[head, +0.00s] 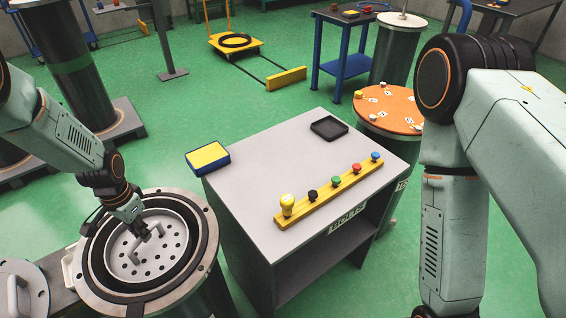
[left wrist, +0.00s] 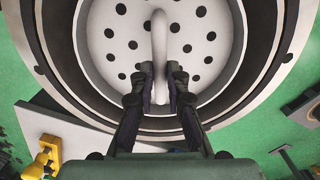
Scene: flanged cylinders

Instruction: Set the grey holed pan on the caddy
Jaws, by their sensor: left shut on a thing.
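The grey holed pan (head: 170,262) sits inside the open, flanged mouth of a cylinder (head: 207,245) at the lower left of the head view. My left gripper (head: 142,226) reaches down to the bar handle in the pan's middle. In the left wrist view my gripper (left wrist: 160,76) is shut on that handle (left wrist: 159,35), one finger on each side, above the pan floor (left wrist: 204,62). A grey cabinet (head: 250,165) lettered BOLTS stands right of the cylinder; it may be the caddy. My right arm shows at right, its gripper out of frame.
On the cabinet are a yellow strip with coloured knobs (head: 330,190), a black tray (head: 329,127) and a yellow-topped block (head: 207,157). The cabinet top's middle is clear. A lid (head: 30,290) lies left of the cylinder.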

